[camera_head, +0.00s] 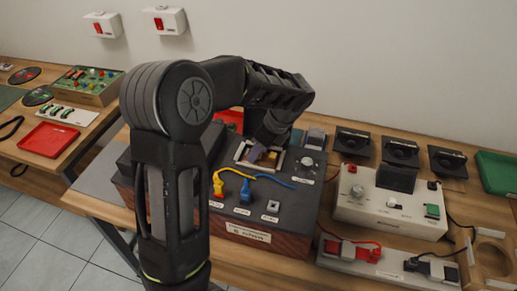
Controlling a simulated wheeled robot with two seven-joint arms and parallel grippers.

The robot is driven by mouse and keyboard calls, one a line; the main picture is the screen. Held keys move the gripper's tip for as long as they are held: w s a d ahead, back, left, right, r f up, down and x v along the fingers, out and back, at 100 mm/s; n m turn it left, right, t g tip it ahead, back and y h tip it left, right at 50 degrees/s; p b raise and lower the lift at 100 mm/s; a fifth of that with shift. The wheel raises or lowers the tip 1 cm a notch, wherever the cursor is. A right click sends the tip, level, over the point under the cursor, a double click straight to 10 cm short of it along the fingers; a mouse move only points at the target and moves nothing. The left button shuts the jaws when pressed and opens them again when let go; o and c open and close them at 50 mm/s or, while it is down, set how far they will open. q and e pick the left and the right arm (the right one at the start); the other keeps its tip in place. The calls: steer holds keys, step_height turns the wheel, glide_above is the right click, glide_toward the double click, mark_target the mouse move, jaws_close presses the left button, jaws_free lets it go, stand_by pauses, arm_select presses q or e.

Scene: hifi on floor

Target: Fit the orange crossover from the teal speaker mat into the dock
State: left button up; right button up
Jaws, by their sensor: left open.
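My left arm reaches over the dark unit with wooden sides, and its gripper (264,153) is low at a pale-framed opening (240,154) in that unit's top, which looks like the dock. The gripper is open. A small orange-yellow piece (255,153) shows at the opening, right by the fingertips; it may be the crossover, and I cannot tell how deep it sits. A small purple patch shows beside it. My right gripper is not in view.
Yellow (218,185) and blue (245,191) plugs with cables stand on the unit's front. Several black speakers (400,151) line the back. A white device (385,205) stands at right, near a green tray (497,172). A red tray (48,139) lies far left.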

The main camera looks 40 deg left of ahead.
arm_select(q)
steer(key=v, duration=0.7)
steer(key=shift+r+b, duration=0.35)
steer(key=shift+r, duration=0.05)
steer(key=shift+d+r, duration=0.1)
steer(key=shift+d, duration=0.05)
step_height(320, 180, up, 8)
steer(key=p, duration=0.7)
stand_by(0.5)
